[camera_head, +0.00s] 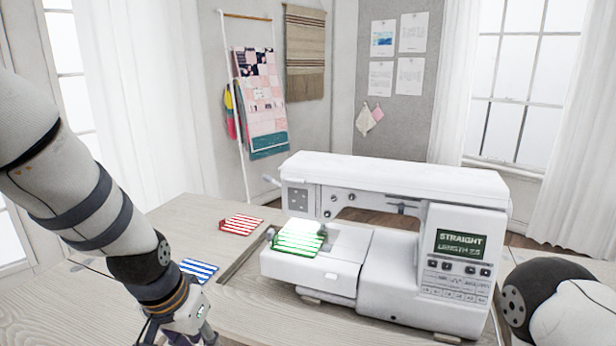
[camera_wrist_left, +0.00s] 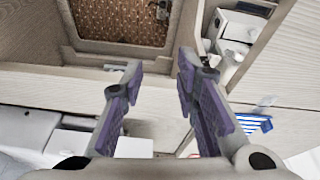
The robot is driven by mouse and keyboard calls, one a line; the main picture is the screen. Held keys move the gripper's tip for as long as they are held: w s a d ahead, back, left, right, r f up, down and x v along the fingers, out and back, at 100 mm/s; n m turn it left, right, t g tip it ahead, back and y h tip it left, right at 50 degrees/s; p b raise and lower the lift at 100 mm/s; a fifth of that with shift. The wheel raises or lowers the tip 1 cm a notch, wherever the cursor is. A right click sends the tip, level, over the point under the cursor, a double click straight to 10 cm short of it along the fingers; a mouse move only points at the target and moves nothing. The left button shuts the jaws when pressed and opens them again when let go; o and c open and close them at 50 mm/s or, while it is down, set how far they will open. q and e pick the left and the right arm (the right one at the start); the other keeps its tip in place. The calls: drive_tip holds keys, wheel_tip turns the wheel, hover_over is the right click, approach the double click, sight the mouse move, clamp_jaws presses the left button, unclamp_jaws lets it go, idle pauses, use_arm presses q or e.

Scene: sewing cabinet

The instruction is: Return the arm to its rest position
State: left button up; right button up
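My left arm (camera_head: 110,220) comes in from the left in the head view and reaches down to the bottom edge, left of the sewing machine. Its gripper is mostly cut off there. In the left wrist view the left gripper (camera_wrist_left: 160,62) has its purple-padded fingers apart, with nothing between them. My right arm (camera_head: 560,305) shows only partly at the right edge, beside the machine. Its gripper is out of view.
A white sewing machine (camera_head: 400,205) stands on the wooden table (camera_head: 185,215). A green striped cloth (camera_head: 299,240) lies on its bed. Red (camera_head: 241,224) and blue (camera_head: 198,269) striped cloths lie left of it, the blue one close to my left arm.

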use_arm(q)
drive_tip(key=s+a+f+n+g, duration=0.2)
drive_tip(key=s+a+f+g, duration=0.1)
drive_tip(key=s+f, duration=1.5)
drive_tip(key=s+a+f+g, duration=0.1)
drive_tip(key=s+f+g, duration=0.1)
drive_tip(key=s, duration=1.6)
drive_tip(key=shift+s+a+n+y, duration=0.35)
drive_tip(key=shift+n+y, duration=0.05)
